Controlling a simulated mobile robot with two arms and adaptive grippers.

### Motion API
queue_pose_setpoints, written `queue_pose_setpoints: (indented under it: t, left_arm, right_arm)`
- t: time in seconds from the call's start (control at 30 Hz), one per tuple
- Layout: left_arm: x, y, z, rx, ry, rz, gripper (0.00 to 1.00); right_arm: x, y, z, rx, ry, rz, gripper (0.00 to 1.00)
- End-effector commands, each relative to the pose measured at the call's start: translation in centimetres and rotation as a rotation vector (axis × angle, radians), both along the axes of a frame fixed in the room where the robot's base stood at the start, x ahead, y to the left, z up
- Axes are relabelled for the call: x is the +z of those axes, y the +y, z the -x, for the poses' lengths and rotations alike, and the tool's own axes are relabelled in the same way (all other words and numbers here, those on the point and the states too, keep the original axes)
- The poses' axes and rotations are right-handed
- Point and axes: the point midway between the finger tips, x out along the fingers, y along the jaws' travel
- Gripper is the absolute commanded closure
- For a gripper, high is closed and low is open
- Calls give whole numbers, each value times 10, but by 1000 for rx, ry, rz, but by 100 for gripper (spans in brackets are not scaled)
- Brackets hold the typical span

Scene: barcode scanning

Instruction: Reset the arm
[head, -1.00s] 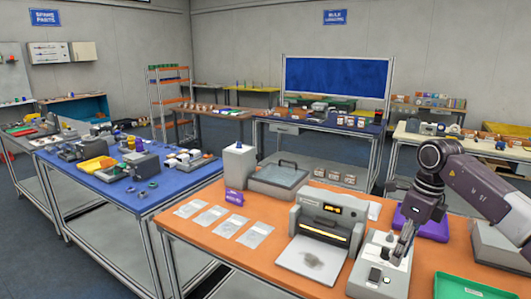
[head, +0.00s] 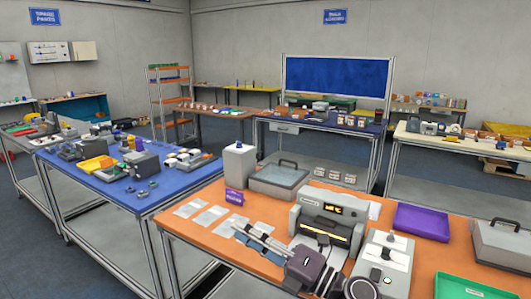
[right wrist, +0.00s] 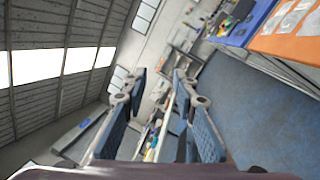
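My right arm comes in at the bottom of the head view, with its gripper (head: 243,233) pointing left over the front of the orange table (head: 230,262). The two fingers are apart with nothing between them. The right wrist view shows the same open gripper (right wrist: 160,85), with clear space between its padded fingers and the room tilted behind. The gripper is in front of the grey machine with a lit panel (head: 328,212) and near the flat clear packets (head: 208,216). My left gripper is not in view.
On the orange table are a light grey device with a knob (head: 388,256), a purple tray (head: 422,222), a green tray (head: 470,287), a grey case (head: 503,243) and a lidded box (head: 287,178). A blue table (head: 115,183) stands left.

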Motion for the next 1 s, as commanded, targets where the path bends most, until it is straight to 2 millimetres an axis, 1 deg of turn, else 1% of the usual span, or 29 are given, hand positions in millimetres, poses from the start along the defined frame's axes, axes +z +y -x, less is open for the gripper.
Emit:
queue_pose_setpoints:
  t: [0.03,0.07,0.17,0.2,0.27,0.3,0.37,0.4,0.47,0.5,0.57,0.6,0.67,0.7,0.77,0.8,0.9,0.97,1.0]
  left_arm:
    - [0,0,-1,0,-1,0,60]
    - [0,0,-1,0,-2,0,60]
    - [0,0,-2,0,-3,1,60]
    - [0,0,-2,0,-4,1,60]
    - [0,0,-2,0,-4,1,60]
    - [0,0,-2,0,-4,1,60]
    - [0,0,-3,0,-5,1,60]
    - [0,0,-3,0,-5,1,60]
    - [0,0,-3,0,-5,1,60]
    - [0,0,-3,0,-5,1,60]
    - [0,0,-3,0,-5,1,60]
    - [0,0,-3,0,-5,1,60]
    - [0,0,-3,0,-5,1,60]
    - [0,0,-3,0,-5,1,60]
    - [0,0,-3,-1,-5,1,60]
    - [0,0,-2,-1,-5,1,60]
    - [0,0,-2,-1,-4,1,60]
    - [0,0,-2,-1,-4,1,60]
    - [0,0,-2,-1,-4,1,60]
  right_arm:
    - [2,-11,-1,-63,82,-119,74]
    - [3,-21,-4,-108,133,-188,74]
    - [-7,-60,-13,-260,316,-404,74]
    - [-18,-78,-14,-323,396,-484,74]
    - [-39,-105,-14,-422,521,-596,74]
    - [-56,-124,-11,-489,607,-667,74]
    - [-88,-150,-3,-593,741,-762,74]
    - [-110,-167,7,-663,831,-822,74]
    - [-147,-189,26,-767,968,-899,74]
    - [-170,-202,42,-835,1056,-943,74]
    - [-204,-218,69,-934,1186,-1001,74]
    - [-225,-226,90,-998,1270,-1031,74]
    - [-252,-235,121,-1088,1387,-1067,74]
    - [-267,-239,142,-1141,1457,-1086,74]
    - [-286,-244,172,-1214,1552,-1103,74]
    - [-296,-246,190,-1257,1605,-1110,74]
    - [-314,-249,232,-1349,1723,-1122,74]
    - [-322,-249,255,-1398,1785,-1123,74]
    - [-326,-249,270,-1430,1825,-1122,74]
